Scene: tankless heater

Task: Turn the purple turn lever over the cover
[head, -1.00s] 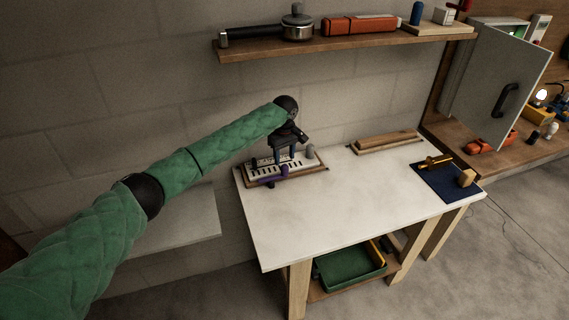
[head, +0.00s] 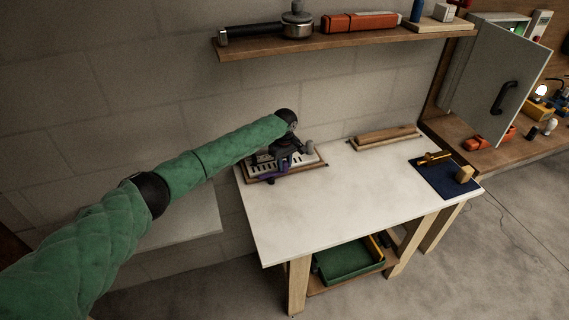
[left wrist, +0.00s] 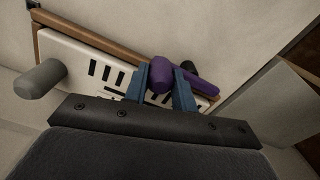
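A white slotted panel (head: 308,158) lies on a wooden base at the back left of the white table; it also fills the left wrist view (left wrist: 88,62). The purple turn lever (head: 268,172) lies along its front edge. In the left wrist view the lever's purple knob (left wrist: 159,75) sits between the two blue fingers of my left gripper (left wrist: 161,88), with almost no gap on either side. I cannot tell whether the fingers press on it. The lever's bar runs off to the right behind one finger. My left gripper (head: 283,157) partly hides the panel and lever in the head view. My right gripper is not in view.
A grey knob (head: 309,146) stands at the panel's right end. A wooden block (head: 385,137) and a blue mat (head: 437,180) with brass parts lie farther right. A shelf (head: 345,43) hangs above. The table's middle is clear.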

